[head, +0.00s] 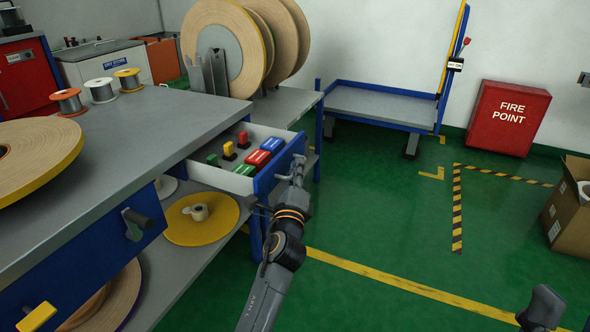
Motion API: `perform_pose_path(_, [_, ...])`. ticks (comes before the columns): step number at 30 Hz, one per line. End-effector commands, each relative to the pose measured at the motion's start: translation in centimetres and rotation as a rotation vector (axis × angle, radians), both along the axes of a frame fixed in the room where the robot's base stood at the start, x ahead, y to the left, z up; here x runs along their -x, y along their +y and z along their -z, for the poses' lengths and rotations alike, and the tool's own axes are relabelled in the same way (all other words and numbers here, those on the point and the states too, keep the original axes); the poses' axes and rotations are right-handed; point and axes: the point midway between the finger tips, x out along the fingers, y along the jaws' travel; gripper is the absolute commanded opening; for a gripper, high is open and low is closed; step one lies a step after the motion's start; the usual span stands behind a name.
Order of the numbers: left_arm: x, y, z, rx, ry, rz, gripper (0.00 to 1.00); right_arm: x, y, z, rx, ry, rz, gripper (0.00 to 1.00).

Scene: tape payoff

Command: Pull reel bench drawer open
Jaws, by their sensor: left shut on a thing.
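The reel bench (160,112) has a grey top and blue frame, at the left of the head view. Its drawer (268,180) with a blue front is pulled out from the bench's far end. Several red, blue, green and yellow items lie in the pale drawer box. My left gripper (297,168) is at the outer face of the drawer front, shut on the drawer handle, which the fingers mostly hide.
Large reels (215,35) stand on the far side of the bench, and small spools (102,90) sit on its top. A yellow reel (203,219) lies on the lower shelf. A cardboard box (570,212) stands at right. The green floor right of the drawer is clear.

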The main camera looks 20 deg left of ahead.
Motion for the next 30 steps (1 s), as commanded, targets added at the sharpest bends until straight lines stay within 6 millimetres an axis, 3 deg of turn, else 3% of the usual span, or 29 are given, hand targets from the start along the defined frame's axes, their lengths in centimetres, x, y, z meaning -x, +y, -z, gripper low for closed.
perform_pose_path(1, [0.0, 0.1, 0.2, 0.0, 0.004, -0.001, 0.0, 0.0, 0.0, 0.0, 0.0, 0.0, 0.0, 0.49])
perform_pose_path(3, [0.0, 0.1, 0.2, 0.0, 0.004, -0.001, 0.21, 0.0, 0.0, 0.0, 0.0, 0.0, 0.0, 0.49])
perform_pose_path(5, [0.0, 0.1, 0.2, 0.0, 0.003, -0.001, 0.32, 0.0, 0.0, 0.0, 0.0, 0.001, 0.0, 0.49])
perform_pose_path(16, [0.5, -0.1, 0.2, 0.0, 0.001, 0.0, 0.32, -0.1, 0.0, 0.0, 0.0, 0.002, 0.0, 0.49])
perform_pose_path(30, [6.7, -1.6, 1.6, 0.001, 0.004, 0.0, 0.32, 0.0, 0.0, 0.0, 0.001, 0.002, 0.0, 0.49])
